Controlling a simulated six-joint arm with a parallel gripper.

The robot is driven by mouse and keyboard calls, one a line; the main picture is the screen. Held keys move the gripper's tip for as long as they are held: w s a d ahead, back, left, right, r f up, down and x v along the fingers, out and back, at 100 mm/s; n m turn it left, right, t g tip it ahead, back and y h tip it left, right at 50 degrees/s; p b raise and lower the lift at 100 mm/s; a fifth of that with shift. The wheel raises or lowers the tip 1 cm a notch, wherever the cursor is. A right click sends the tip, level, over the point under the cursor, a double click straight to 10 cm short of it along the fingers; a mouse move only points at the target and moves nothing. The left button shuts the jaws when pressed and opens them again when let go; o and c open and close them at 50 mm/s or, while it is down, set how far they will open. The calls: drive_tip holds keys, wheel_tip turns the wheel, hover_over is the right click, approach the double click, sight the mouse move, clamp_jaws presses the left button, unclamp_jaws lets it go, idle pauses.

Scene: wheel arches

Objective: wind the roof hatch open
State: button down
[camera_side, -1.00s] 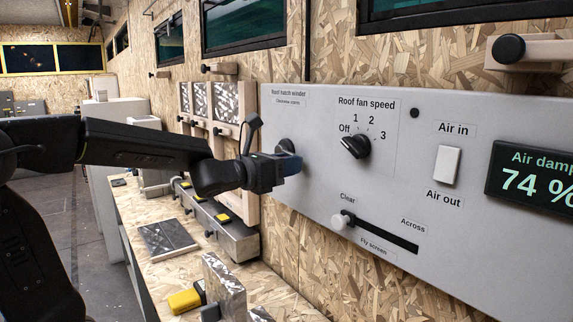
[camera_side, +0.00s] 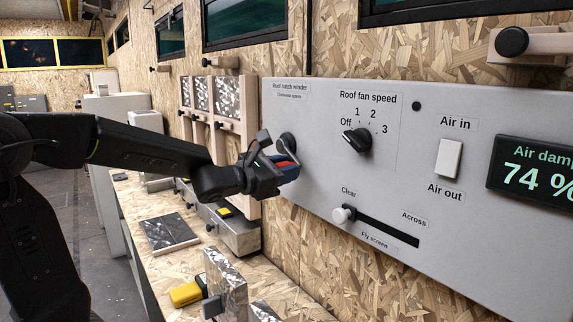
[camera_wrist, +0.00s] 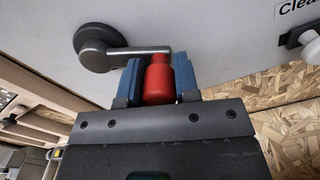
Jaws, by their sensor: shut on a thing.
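The roof hatch winder (camera_side: 288,142) is a dark round hub on the grey panel, below its label (camera_side: 290,87). In the wrist view the hub (camera_wrist: 97,38) carries a grey crank arm (camera_wrist: 140,50) that reaches right to a red knob (camera_wrist: 158,82). My gripper (camera_wrist: 159,84) has its blue fingers on both sides of the red knob and is shut on it. In the side view my gripper (camera_side: 284,172) is just below the hub, and a little red shows between the fingers. Most of the crank arm is hidden there.
The grey panel (camera_side: 330,180) also carries a fan speed dial (camera_side: 357,140), an air switch (camera_side: 448,158), a fly screen slider (camera_side: 344,214) and a display (camera_side: 535,172). Below is a bench (camera_side: 185,262) with boxes and a yellow-ended block (camera_side: 186,293).

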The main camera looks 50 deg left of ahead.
drive_tip(key=shift+a+f+m, duration=0.25)
drive_tip(key=shift+f+m, duration=0.15)
drive_tip(key=shift+m, duration=0.4)
drive_tip(key=c, duration=0.8)
unclamp_jaws()
drive_tip(key=shift+c, duration=0.2)
drive_tip(key=s, duration=1.3)
drive_tip(key=shift+s, duration=0.4)
drive_tip(key=shift+c, duration=0.3)
